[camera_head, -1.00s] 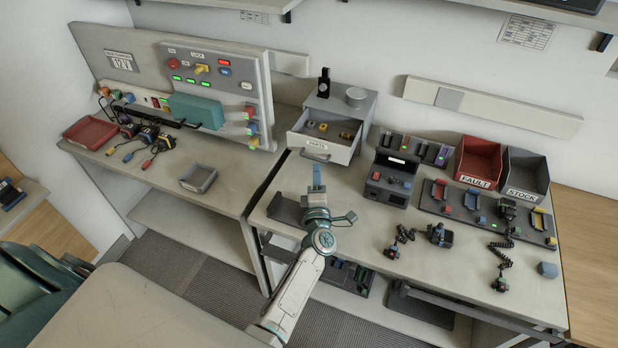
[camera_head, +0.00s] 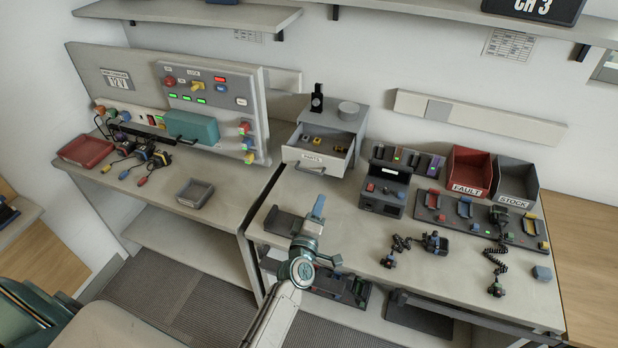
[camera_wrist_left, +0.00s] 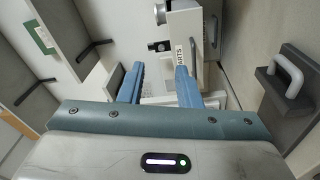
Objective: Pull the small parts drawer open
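The small parts drawer (camera_head: 316,163), a pale front labelled PARTS, stands pulled out of its grey cabinet (camera_head: 340,113) in the head view. Small yellow and dark parts show inside it. Its bar handle (camera_head: 309,171) is on the front. My left gripper (camera_head: 318,207) is in front of and below the handle, apart from it. In the left wrist view its two blue fingers (camera_wrist_left: 158,85) are spread with nothing between them, and the drawer front (camera_wrist_left: 183,50) is beyond the right finger. My right gripper is not in view.
A dark grey holder (camera_head: 283,222) lies on the bench left of my gripper. A radio unit (camera_head: 386,188), a red FAULT bin (camera_head: 470,172) and a grey STOCK bin (camera_head: 516,180) stand to the right. Free bench top (camera_head: 345,225) lies between.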

